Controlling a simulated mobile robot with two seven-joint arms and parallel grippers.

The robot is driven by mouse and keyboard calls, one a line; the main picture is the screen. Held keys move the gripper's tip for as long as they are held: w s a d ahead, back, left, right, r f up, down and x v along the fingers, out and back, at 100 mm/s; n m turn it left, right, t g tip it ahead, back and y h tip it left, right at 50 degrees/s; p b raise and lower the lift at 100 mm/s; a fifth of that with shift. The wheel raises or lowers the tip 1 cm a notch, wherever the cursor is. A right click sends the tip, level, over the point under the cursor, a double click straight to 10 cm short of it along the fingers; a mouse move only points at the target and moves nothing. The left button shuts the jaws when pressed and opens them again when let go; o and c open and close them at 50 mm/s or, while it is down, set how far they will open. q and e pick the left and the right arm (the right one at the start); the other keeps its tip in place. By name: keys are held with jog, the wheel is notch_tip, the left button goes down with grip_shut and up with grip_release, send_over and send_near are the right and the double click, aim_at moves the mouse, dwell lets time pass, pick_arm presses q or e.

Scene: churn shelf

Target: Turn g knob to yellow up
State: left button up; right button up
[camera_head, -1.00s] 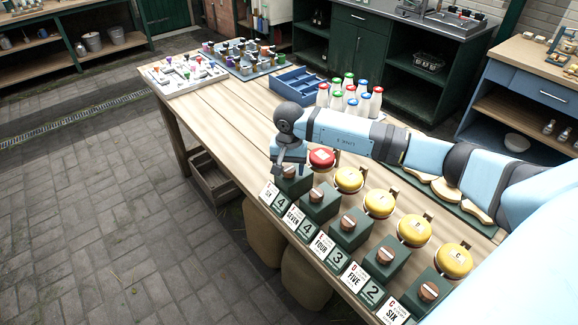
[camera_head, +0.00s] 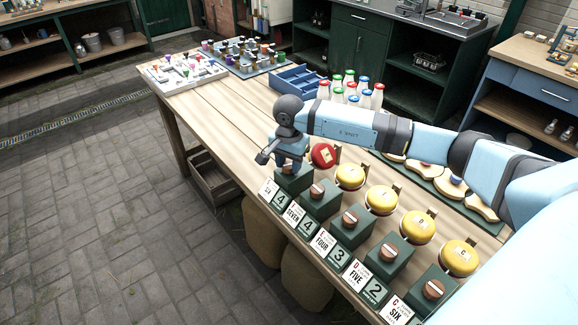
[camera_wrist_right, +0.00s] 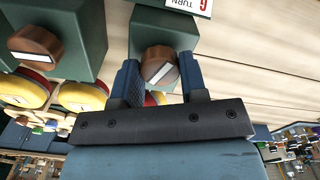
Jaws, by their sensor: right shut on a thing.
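The g knob, brown and round with a white bar, shows in the right wrist view (camera_wrist_right: 158,66) on its dark green box (camera_wrist_right: 165,28), under a card with a red G. My right gripper (camera_wrist_right: 160,82) is shut on this knob, one blue finger on each side. In the head view the gripper (camera_head: 278,160) is over the farthest green box (camera_head: 294,180) and hides the knob. A red disc (camera_head: 323,156) behind that box stands tilted, its red face showing. My left gripper is not in view.
Several other green boxes with knobs (camera_head: 350,218) run along the table's front edge. Yellow discs (camera_head: 381,199) stand behind them. Bottles with coloured caps (camera_head: 364,88) and a blue tray (camera_head: 297,80) are farther back.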

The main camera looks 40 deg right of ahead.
aim_at(289, 165)
jog(key=m+b, duration=0.1)
jog(key=m, duration=0.1)
jog(key=shift+f+m, duration=0.1)
jog(key=shift+m, duration=0.3)
jog(key=m+b, duration=0.1)
jog(key=m, duration=0.1)
jog(key=shift+m, duration=0.4)
jog(key=m+b, duration=0.1)
jog(key=m, duration=0.1)
jog(key=shift+m, duration=0.4)
jog(key=m+b, duration=0.1)
jog(key=m, duration=0.3)
jog(key=shift+m, duration=0.4)
jog(key=o, duration=0.9)
notch_tip(289, 165, up, 14)
jog(key=shift+r, duration=0.1)
